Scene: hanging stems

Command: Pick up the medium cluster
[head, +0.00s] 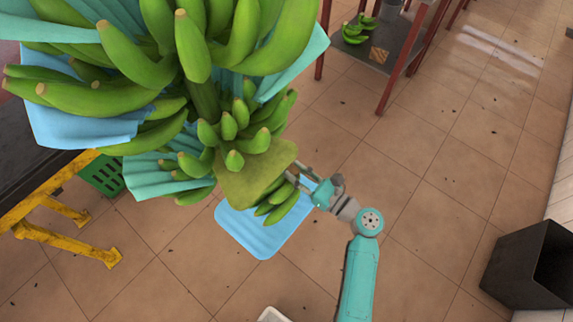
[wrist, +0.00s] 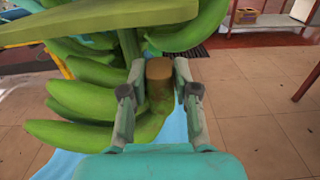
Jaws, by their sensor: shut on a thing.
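The medium cluster (head: 283,206) shows as a few green bananas low on the right side of the hanging stem, partly behind a broad green-brown piece. In the wrist view its green bananas (wrist: 85,100) spread to the left from a brown, blunt crown (wrist: 158,72). My gripper (head: 297,182) reaches in from the right, and in the wrist view its fingers (wrist: 158,90) stand on both sides of the crown, shut on it. Whether the cluster is still joined to the stem is hidden.
Larger banana clusters (head: 195,45) and smaller ones (head: 238,125) hang above with blue sheets (head: 85,115) between them. A yellow-legged table (head: 45,195) and green crate (head: 103,176) stand left. A red-legged shelf (head: 390,60) is behind. A black bin (head: 530,268) stands right; floor between is clear.

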